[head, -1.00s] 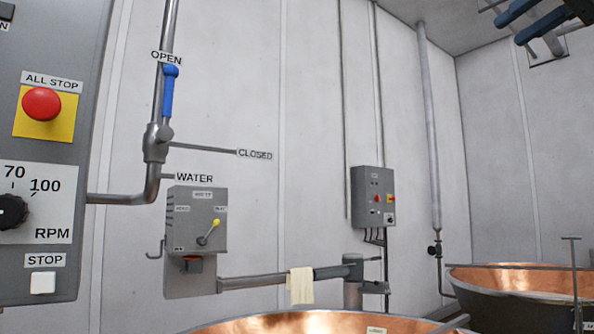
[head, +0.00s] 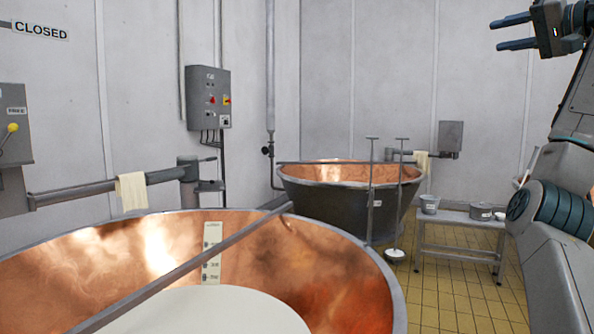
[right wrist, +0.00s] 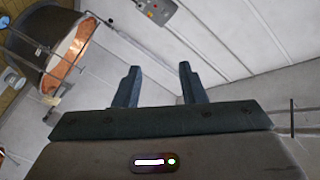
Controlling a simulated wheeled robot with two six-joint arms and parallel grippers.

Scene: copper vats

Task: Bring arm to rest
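My right gripper (head: 513,32) is raised at the upper right of the head view, its arm coming up along the right edge. Its two blue-grey fingers point left, stand apart and have nothing between them. In the right wrist view the same gripper (right wrist: 159,85) shows two parted fingers with only white wall behind them. It touches nothing. My left arm and gripper are outside both views.
A large copper vat (head: 345,262) holding white liquid fills the front, with a bar across it. A second vat (head: 335,205) stands behind. A low bench (head: 458,228) with pots is at right. Yellow tiled floor (head: 440,300) shows between. A control box (head: 208,97) hangs on the wall.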

